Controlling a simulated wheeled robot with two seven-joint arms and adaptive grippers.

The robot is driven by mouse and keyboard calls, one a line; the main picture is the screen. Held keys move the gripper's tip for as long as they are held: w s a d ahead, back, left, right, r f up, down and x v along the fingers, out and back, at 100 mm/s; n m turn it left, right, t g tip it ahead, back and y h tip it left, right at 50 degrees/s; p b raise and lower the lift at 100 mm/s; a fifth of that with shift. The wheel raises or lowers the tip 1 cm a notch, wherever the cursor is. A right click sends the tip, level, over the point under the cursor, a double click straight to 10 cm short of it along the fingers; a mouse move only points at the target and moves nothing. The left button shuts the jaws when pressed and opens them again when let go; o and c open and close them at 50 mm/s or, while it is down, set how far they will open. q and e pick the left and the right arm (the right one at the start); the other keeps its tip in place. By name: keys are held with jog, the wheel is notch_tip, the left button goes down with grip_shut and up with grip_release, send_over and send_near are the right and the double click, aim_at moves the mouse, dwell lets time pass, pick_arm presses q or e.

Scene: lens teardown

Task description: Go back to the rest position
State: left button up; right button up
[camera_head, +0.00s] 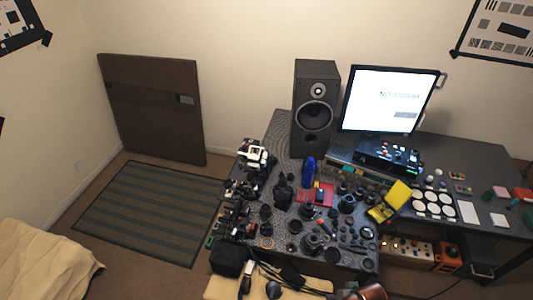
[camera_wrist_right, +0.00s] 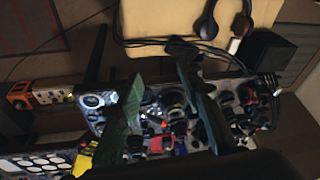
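My right gripper (camera_wrist_right: 160,75) shows in the right wrist view. Its two dark green fingers stand apart with nothing between them. Beyond them, and apart from them as far as I can tell, lies the desk (camera_wrist_right: 92,122) with many lens parts. Neither gripper shows in the head view, so my left gripper is out of sight. In the head view the same desk (camera_head: 475,157) carries a crowd of black lenses and rings, a blue bottle (camera_head: 309,170), a red mat (camera_head: 325,187) and a yellow case (camera_head: 392,200).
A speaker (camera_head: 315,110) and a lit monitor (camera_head: 390,100) stand at the back of the desk. An orange box (camera_head: 447,258) is below the desk. Headphones (camera_wrist_right: 243,22) lie on a beige surface (camera_wrist_right: 160,18). A striped rug (camera_head: 145,215) covers open floor at left.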

jog(key=s+d+r+h, duration=0.2)
jog(key=s+d+r, duration=0.2)
jog(key=s+d, duration=0.5)
notch_tip(320, 180, down, 38)
jog(key=a+b, duration=0.1)
jog(key=b, duration=1)
pick_arm(q)
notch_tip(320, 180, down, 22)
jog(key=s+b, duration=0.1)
jog(key=b, duration=1)
pick_arm(e)
jog(key=s+f, duration=0.7)
jog(key=f, duration=0.3)
jog(key=s+f+g, duration=0.1)
jog(key=s+f, duration=0.5)
jog(key=f, duration=0.5)
jog(key=s+f+n+g, duration=0.1)
jog(key=s+f, duration=0.6)
jog(key=f, duration=0.4)
jog(key=shift+s+y, duration=0.3)
jog(key=shift+s, duration=0.05)
jog(key=shift+a, duration=0.1)
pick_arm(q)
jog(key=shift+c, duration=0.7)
pick_arm(e)
jog(key=shift+c, duration=0.6)
